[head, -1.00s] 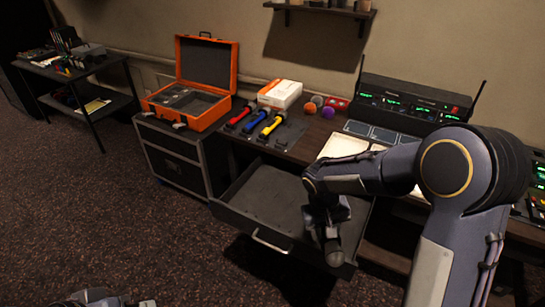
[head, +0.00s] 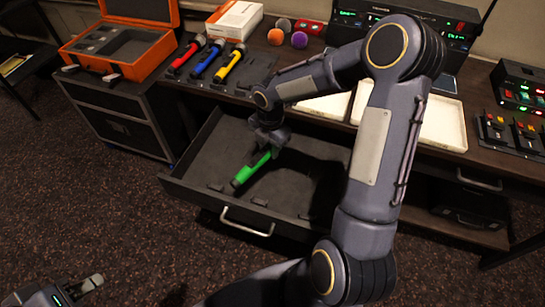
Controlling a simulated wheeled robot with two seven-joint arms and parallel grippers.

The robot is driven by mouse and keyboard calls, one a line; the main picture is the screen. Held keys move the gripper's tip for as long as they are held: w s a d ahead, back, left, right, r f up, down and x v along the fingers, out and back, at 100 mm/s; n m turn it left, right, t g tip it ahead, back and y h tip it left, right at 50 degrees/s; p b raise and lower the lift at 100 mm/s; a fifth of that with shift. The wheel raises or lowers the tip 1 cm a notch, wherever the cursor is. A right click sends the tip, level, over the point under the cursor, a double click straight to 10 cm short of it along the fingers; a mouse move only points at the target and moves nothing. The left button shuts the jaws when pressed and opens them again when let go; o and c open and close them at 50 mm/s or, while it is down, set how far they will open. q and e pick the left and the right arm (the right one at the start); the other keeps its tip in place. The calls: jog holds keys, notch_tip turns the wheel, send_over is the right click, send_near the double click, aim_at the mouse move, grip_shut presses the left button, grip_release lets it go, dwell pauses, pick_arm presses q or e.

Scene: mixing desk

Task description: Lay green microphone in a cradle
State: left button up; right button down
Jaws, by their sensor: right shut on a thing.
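The green microphone (head: 250,170) is over the open drawer (head: 185,178), tilted in the picture with its lower end toward the front left. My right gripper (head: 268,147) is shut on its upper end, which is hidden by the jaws. I cannot tell whether the microphone touches the drawer floor. Red (head: 184,58), blue (head: 207,62) and yellow (head: 229,66) microphones lie side by side on a dark holder (head: 255,72) on the desk. Small dark cradle-like pieces (head: 260,201) show on the drawer floor. My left gripper (head: 85,287) is at the bottom left, away from the drawer; its jaw gap is unclear.
An open orange case (head: 130,68) stands on a black cabinet (head: 115,125) at left. A white-orange box (head: 235,20) and coloured foam balls (head: 299,40) are at the desk's back. The carpet in front is clear.

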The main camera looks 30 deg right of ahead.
jog(key=f+n, duration=0.1)
jog(key=n, duration=0.1)
jog(key=d+f+n+b, duration=0.1)
jog(key=n, duration=0.1)
jog(key=shift+d+f, duration=0.15)
jog(key=shift+d, duration=0.05)
notch_tip(320, 180, down, 4)
jog(key=b, duration=0.4)
jog(key=shift+f, duration=0.25)
jog(key=shift+f+b, duration=0.65)
jog(key=shift+f, duration=0.1)
jog(key=shift+p, duration=0.4)
jog(key=shift+w+d, duration=0.2)
jog(key=shift+r+p, duration=0.1)
jog(key=shift+p, duration=0.35)
jog(key=shift+f+b, duration=0.5)
jog(key=shift+f, duration=0.3)
dwell(0.5)
dwell(0.5)
